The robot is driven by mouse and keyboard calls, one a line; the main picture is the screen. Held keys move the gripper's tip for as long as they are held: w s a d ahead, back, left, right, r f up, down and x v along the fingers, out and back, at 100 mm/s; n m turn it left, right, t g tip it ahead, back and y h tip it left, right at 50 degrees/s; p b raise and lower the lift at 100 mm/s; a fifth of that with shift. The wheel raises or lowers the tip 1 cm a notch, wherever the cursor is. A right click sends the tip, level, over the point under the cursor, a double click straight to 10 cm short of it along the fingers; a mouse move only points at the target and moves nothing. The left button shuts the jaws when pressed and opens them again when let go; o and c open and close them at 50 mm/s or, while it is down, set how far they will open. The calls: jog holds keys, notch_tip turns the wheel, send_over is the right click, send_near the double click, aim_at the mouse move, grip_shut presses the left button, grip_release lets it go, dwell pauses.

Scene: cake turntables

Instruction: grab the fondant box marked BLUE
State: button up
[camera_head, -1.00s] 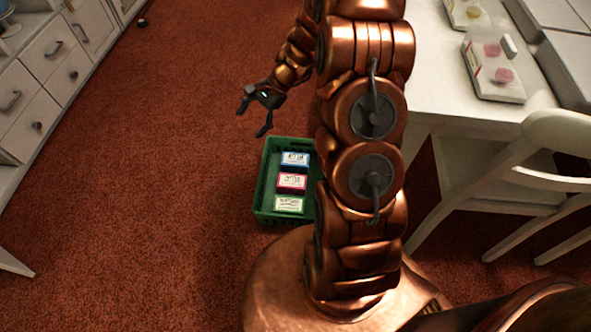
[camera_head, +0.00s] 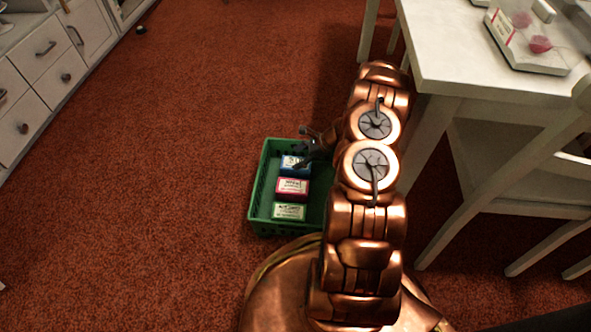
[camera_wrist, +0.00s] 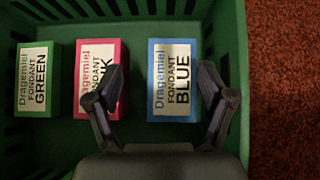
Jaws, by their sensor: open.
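The blue fondant box (camera_wrist: 172,80), with a white label reading BLUE, lies in the green crate (camera_wrist: 243,60). In the head view the blue box (camera_head: 290,167) is at the crate's far end, partly covered by my gripper (camera_head: 308,150). In the wrist view my gripper (camera_wrist: 163,88) is open, with one finger on each side of the blue box. The left finger overlaps the pink box (camera_wrist: 84,108) in the picture; I cannot tell whether it touches. The green fondant box (camera_wrist: 38,80) is at the far left of the wrist view.
The crate stands on the red carpet (camera_head: 190,130), with bare crate floor right of the boxes in the head view. A white table (camera_head: 455,70) and a white chair (camera_head: 500,165) are to the right. White drawers (camera_head: 45,70) line the left.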

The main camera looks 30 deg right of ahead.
jog(key=d+f, duration=0.1)
jog(key=s+d+f, duration=0.1)
jog(key=shift+d+f, duration=0.15)
jog(key=shift+d, duration=0.2)
jog(key=shift+f, duration=0.2)
jog(key=shift+w+b+x, duration=0.2)
jog(key=shift+b+x, duration=0.85)
jog(key=shift+x, duration=0.8)
jog(key=shift+w+b+x, duration=0.15)
jog(key=shift+b+x, duration=0.85)
jog(key=shift+x, duration=0.85)
jog(key=shift+d+r, duration=0.1)
jog(key=shift+d, duration=0.05)
jog(key=c, duration=1.1)
